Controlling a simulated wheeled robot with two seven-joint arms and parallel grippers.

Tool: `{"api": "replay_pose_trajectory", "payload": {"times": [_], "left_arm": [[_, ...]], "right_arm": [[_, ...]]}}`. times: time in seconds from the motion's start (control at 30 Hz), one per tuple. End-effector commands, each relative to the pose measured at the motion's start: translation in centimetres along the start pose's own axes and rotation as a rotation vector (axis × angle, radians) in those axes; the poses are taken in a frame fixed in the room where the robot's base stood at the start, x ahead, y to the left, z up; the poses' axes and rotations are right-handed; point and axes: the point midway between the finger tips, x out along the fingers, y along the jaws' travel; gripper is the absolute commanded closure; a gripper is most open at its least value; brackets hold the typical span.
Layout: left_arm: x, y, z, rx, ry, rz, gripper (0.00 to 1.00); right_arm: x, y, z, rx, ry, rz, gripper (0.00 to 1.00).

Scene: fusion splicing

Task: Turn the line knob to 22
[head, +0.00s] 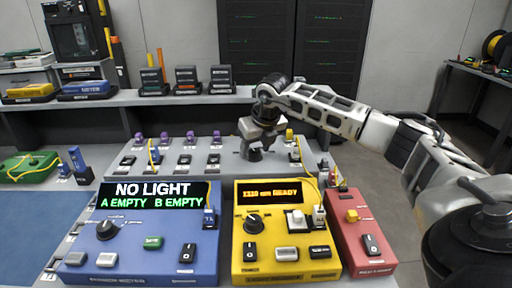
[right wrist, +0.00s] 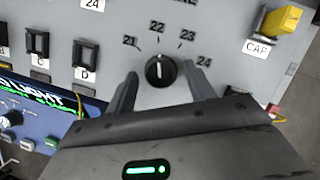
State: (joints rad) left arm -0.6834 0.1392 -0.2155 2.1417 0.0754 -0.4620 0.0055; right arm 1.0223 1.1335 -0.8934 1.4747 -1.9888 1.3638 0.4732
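The line knob (right wrist: 160,70) is a round black knob on the grey panel, with labels 21, 22, 23 and 24 arced around it. Its white mark stands nearly upright in the right wrist view, toward the label 22 (right wrist: 157,27). My right gripper (right wrist: 162,78) is open, with one finger on each side of the knob and gaps between fingers and knob. How deep the fingertips reach is hard to tell. In the head view my right gripper (head: 254,152) points down over the grey panel and hides the knob. My left gripper is not in view.
A yellow cap (right wrist: 282,19) sits on the panel right of the knob, and black switches (right wrist: 85,55) sit to its left. In front stand a blue box (head: 135,255) reading NO LIGHT, a yellow box (head: 266,268) and a red box (head: 352,235).

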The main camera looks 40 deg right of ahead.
Motion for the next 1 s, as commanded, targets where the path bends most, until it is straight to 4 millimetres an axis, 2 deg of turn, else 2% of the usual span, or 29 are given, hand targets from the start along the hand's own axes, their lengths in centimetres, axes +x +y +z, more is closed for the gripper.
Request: {"api": "replay_pose_trajectory", "payload": {"times": [0.13, 0.27, 0.7, 0.83, 1.0], "left_arm": [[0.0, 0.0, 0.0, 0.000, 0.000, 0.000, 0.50], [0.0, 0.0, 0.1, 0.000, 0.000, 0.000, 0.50], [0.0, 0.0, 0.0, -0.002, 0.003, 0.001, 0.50], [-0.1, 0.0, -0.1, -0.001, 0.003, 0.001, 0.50], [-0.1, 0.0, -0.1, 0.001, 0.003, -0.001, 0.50]], "right_arm": [[-0.3, 0.0, 0.0, 0.000, 0.000, 0.000, 0.46], [-1.8, 0.0, 0.1, -0.001, -0.003, 0.000, 0.46], [-12.1, 0.0, 0.1, -0.001, -0.005, 0.001, 0.46], [-14.2, 0.0, 0.1, 0.000, -0.003, 0.001, 0.46], [-15.7, 0.0, 0.0, 0.000, -0.001, 0.001, 0.46]]}}
